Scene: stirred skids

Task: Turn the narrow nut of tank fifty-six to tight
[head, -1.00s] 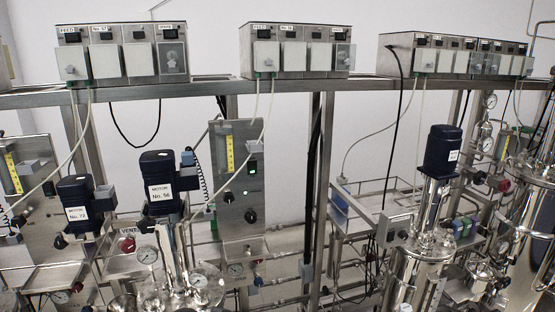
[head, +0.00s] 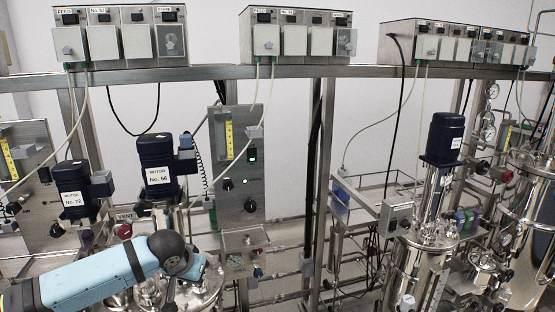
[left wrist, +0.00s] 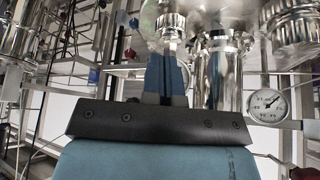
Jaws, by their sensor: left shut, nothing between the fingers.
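The dark blue motor labelled "No. 56" (head: 158,172) stands above the shiny tank lid (head: 205,288) of tank fifty-six, left of centre in the head view. My left arm covers part of that lid. My left gripper (left wrist: 166,58) shows in the left wrist view with its blue fingers together and nothing between them. Its fingers point up toward a small ribbed metal fitting (left wrist: 170,22); I cannot tell whether they touch. A wider ribbed fitting (left wrist: 293,22) is at the upper right. I cannot tell which fitting is the narrow nut. My right gripper is not in view.
A round gauge (left wrist: 267,104) sits right of my left gripper. A motor labelled "No. 72" (head: 74,192) stands left of motor fifty-six. A steel panel with knobs (head: 238,165) stands behind to the right. Another tank with a blue motor (head: 445,140) is further right.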

